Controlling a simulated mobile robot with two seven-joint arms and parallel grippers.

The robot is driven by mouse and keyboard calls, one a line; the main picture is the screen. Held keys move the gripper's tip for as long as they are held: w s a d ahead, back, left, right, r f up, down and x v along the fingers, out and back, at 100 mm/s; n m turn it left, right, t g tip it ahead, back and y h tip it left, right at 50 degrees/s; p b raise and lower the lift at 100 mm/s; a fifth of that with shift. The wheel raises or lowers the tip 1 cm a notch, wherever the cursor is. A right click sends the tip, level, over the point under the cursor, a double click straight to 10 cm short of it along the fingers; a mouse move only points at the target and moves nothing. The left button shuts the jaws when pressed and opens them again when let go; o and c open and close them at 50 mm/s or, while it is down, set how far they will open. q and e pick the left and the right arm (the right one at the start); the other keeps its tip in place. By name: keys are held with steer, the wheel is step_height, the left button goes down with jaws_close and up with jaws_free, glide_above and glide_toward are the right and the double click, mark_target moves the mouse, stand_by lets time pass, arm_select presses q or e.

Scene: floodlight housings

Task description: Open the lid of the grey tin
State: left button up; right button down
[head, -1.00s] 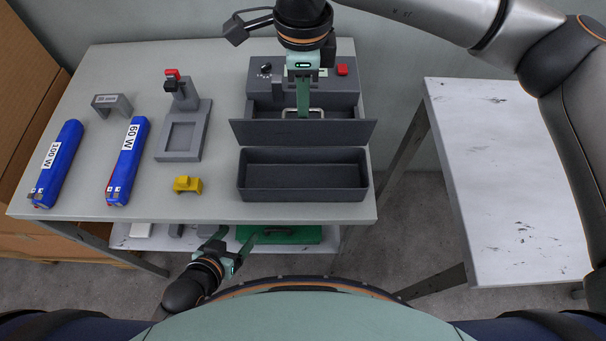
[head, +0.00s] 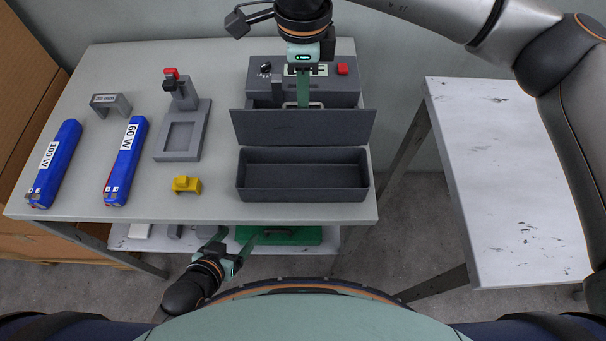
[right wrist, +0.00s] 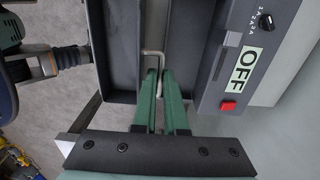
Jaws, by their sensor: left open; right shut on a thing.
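The grey tin (head: 303,195) stands at the front right of the table, open on top and empty inside. Its lid (head: 303,128) stands raised along the tin's back edge, leaning back, its inner face toward me. My right gripper (head: 303,104) is behind the lid, shut on the lid's wire handle. In the right wrist view, the fingers (right wrist: 158,75) close around the handle (right wrist: 153,56) on the lid's outer side. In the head view, the lid hides most of the handle. My left gripper (head: 232,246) is open and empty, low before the table's front edge.
A grey control box (head: 345,92) labelled OFF stands close behind the lid. Blue 100 W (head: 57,165) and 60 W (head: 125,165) packs, a grey stand (head: 182,140) and a yellow part (head: 187,185) are to the left. A white side table (head: 510,180) is bare.

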steer(key=shift+w, duration=0.1)
stand_by(0.3)
steer(key=shift+w+f, duration=0.25)
steer(key=shift+w, duration=0.05)
steer(key=shift+w+f+b, duration=0.1)
steer(key=shift+w+b, duration=0.05)
steer(key=shift+b, duration=0.15)
steer(key=c, duration=1.2)
jaws_free()
steer(key=shift+c, duration=0.2)
step_height(320, 180, up, 8)
steer(key=p, duration=0.5)
